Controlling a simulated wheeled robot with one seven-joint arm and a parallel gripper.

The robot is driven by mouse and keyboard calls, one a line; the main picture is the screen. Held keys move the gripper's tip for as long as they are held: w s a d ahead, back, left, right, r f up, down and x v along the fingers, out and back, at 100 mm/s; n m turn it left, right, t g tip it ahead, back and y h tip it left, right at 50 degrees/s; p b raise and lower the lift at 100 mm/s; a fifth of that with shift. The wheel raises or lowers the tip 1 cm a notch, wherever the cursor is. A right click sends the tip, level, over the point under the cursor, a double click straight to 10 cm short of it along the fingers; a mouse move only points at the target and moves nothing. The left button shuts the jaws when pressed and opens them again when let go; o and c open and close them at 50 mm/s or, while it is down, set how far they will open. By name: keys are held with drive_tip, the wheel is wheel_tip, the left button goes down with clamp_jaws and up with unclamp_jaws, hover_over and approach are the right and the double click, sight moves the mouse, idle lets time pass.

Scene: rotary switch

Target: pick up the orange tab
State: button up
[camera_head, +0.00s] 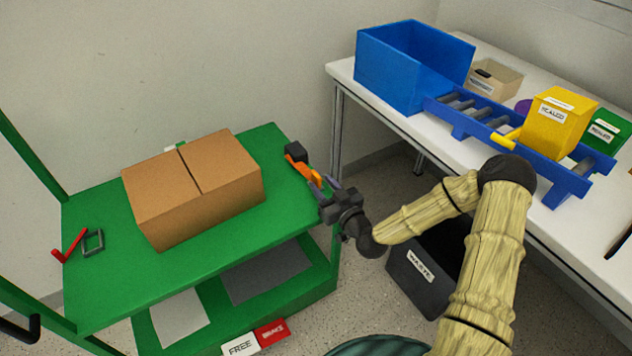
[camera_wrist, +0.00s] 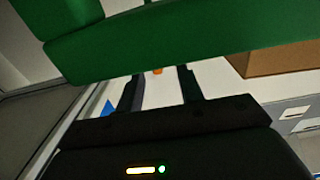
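The orange tab (camera_head: 299,165) sticks out from a small black block (camera_head: 294,151) at the right back edge of the green cart top. In the wrist view only a small orange piece (camera_wrist: 157,71) shows, between the fingers and just below a green edge. My gripper (camera_head: 322,184) is close to the tab, at its lower right, by the cart's right edge. Its two dark fingers stand apart in the wrist view (camera_wrist: 160,75), with nothing visibly held between them. I cannot tell whether a finger touches the tab.
A cardboard box (camera_head: 195,190) fills the middle of the green cart (camera_head: 120,295). Red and dark green handles (camera_head: 80,243) lie at its left. A black waste bin (camera_head: 420,275) stands on the floor. A white table (camera_head: 400,125) holds a blue bin (camera_head: 405,70) and a yellow box (camera_head: 555,125).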

sight(320, 179)
drive_tip(key=b+x, duration=0.1)
drive_tip(key=x, duration=0.3)
drive_tip(key=shift+w, duration=0.35)
drive_tip(key=shift+s+r, duration=0.1)
clamp_jaws()
